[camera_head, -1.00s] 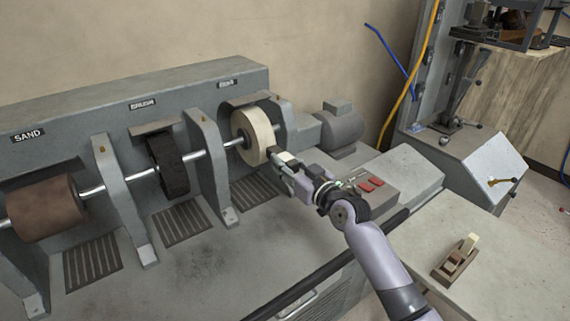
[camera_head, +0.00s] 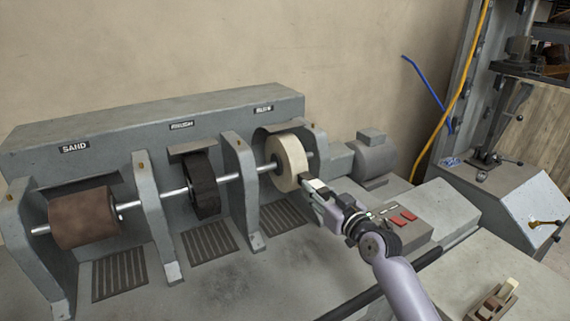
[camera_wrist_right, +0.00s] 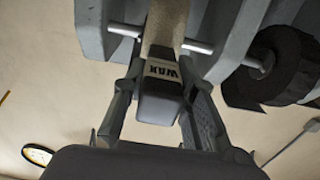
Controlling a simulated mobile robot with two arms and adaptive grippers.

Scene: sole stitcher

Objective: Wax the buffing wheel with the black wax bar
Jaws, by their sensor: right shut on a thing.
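The buffing wheel (camera_head: 291,164) is a cream disc on the machine's shaft, the rightmost of the wheels. Its rim also shows at the top of the right wrist view (camera_wrist_right: 164,25). The wax bar (camera_wrist_right: 160,98) is dark with a pale band reading WAX. My right gripper (camera_head: 311,186) is shut on it from both sides, at the front right of the wheel. The bar's far end is up against the wheel's rim or very near it; I cannot tell whether they touch. My left gripper is not in view.
A black brush wheel (camera_head: 203,185) and a brown sanding drum (camera_head: 84,218) share the shaft, with grey guards between. A motor (camera_head: 376,157) and red switches (camera_head: 403,218) lie to the right. A brown wooden holder (camera_head: 489,306) with a pale piece stands at the lower right.

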